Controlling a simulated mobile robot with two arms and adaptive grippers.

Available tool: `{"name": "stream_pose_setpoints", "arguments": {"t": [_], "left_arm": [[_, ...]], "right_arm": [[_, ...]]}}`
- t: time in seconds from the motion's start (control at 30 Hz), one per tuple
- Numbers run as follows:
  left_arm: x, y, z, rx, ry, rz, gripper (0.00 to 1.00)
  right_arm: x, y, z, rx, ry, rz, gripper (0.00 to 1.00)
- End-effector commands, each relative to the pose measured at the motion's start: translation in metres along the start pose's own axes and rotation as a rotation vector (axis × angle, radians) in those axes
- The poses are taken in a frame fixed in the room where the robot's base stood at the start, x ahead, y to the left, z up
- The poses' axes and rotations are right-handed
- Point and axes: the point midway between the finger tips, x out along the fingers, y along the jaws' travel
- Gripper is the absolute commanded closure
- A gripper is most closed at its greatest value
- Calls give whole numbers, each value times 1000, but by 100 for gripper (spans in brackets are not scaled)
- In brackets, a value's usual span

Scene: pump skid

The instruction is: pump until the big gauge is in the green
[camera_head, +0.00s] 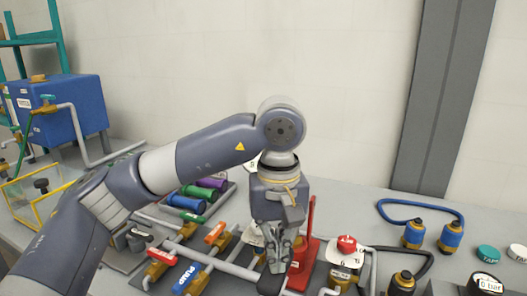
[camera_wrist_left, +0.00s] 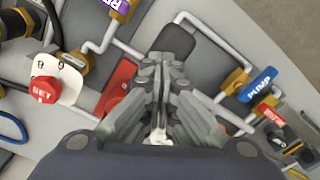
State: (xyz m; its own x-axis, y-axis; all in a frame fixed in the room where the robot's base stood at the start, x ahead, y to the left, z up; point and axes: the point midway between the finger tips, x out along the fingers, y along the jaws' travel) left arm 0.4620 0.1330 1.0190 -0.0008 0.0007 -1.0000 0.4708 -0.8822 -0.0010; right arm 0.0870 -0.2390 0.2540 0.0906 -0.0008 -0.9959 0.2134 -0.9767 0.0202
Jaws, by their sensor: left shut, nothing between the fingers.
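My left gripper (camera_head: 275,266) points down at the middle of the bench, its fingers shut with nothing between them. It also shows in the left wrist view (camera_wrist_left: 168,66). A red pump stand (camera_head: 307,245) with an upright red post is just right of it, partly hidden; its red part shows in the left wrist view (camera_wrist_left: 118,84). A black grip (camera_head: 270,284) is just below the fingertips, and shows beyond them in the wrist view (camera_wrist_left: 176,40). I cannot tell if they touch. No big gauge face reads clearly; white dials behind the gripper are mostly hidden. My right gripper is out of view.
A red knob labelled SET (camera_head: 346,244) stands right. A display reading 0 bar (camera_head: 488,285) is at the right front.

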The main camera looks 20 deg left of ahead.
Motion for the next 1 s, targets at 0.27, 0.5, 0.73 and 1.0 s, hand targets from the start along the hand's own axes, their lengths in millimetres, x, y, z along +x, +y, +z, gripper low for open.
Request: {"name": "stream_pose_setpoints", "arguments": {"t": [0.27,0.5,0.73,1.0], "left_arm": [[-33,1,0,0,1,0,100],[-69,1,0,0,1,1,100],[-95,1,0,1,0,0,100],[-93,1,0,1,0,1,100]], "right_arm": [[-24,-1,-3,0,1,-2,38],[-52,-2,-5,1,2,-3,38],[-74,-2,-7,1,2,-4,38],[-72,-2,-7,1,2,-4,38]]}}
